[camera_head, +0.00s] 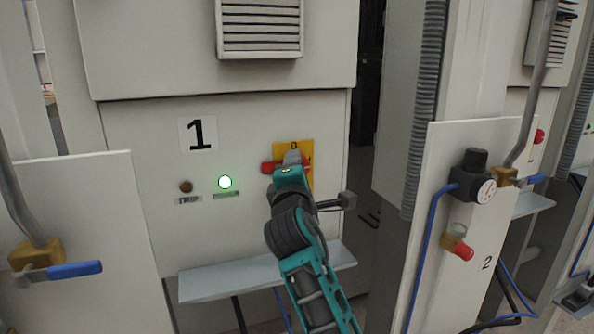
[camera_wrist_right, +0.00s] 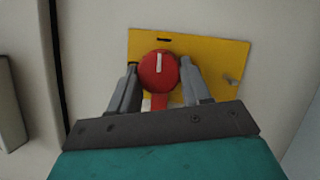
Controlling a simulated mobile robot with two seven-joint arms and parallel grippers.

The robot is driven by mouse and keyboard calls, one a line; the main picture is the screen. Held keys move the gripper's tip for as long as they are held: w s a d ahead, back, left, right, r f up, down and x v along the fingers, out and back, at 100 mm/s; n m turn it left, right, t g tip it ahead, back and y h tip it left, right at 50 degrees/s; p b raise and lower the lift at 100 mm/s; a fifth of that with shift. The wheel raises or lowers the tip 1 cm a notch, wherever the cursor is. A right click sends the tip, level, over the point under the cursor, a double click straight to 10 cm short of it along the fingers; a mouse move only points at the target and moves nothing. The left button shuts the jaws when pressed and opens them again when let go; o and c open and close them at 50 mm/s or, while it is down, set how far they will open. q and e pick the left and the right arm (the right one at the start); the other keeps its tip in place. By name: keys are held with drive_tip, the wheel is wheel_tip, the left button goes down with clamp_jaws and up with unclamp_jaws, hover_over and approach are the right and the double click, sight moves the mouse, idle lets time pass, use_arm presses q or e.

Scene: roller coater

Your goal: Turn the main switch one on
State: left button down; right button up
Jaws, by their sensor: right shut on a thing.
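The main switch is a red rotary knob (camera_wrist_right: 158,71) with a white mark, on a yellow plate (camera_wrist_right: 215,60). In the head view the yellow plate (camera_head: 306,150) is on the cabinet panel marked 1. A red part of the knob (camera_head: 268,168) sticks out to the left there, roughly horizontal. My right gripper (camera_head: 292,160) is at the plate and hides much of the knob. In the right wrist view my right gripper (camera_wrist_right: 158,85) has one finger on each side of the knob and is shut on it. My left gripper is not in view.
Left of the switch, a green lamp (camera_head: 225,182) is lit and the TRIP lamp (camera_head: 186,187) is dark. A grey shelf (camera_head: 225,280) juts out below. Panels with blue-handled valves (camera_head: 75,270) stand at left and right. A dark gap (camera_head: 368,160) opens right of the cabinet.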

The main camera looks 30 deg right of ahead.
drive_tip(key=shift+m, duration=0.4)
drive_tip(key=o, duration=1.1)
drive_tip(key=shift+c, duration=0.2)
